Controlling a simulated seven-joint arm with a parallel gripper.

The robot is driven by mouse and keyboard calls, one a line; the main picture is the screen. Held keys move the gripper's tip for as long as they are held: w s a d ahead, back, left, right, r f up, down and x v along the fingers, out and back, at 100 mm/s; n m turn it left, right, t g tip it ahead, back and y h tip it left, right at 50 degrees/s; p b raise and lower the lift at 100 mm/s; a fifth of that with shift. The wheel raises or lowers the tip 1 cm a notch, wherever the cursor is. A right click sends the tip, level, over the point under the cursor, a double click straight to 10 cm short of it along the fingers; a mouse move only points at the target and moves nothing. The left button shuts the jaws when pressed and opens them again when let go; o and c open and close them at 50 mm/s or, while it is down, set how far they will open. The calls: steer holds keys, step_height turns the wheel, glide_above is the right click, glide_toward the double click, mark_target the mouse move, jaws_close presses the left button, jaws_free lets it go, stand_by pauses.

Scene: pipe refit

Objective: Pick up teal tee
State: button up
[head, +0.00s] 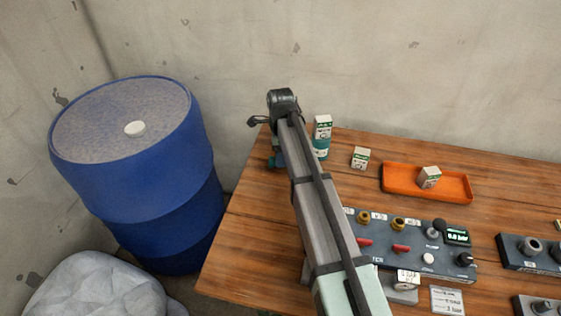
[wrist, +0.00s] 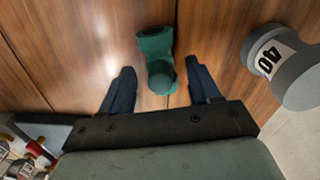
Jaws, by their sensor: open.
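The teal tee (wrist: 155,45) lies on the wooden table in the wrist view, its round branch end pointing toward the camera side. My gripper (wrist: 161,72) is open, with one dark finger on each side of the tee and visible gaps between. The fingers are not closed on it, and their height above the table is hard to tell. In the head view a small part of the teal tee (head: 274,160) shows left of my arm near the table's left edge; my arm hides the rest and most of the gripper.
A grey fitting marked 40 (wrist: 283,68) stands close right in the wrist view. In the head view, a white-green box on a teal piece (head: 321,148), another box (head: 360,157), an orange tray (head: 399,190) and a control panel (head: 418,237) lie right. A blue barrel (head: 150,190) stands left.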

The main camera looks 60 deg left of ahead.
step_height(320, 180, down, 2)
steer(key=shift+f, duration=0.2)
steer(key=c, duration=1.1)
steer(key=shift+c, duration=0.2)
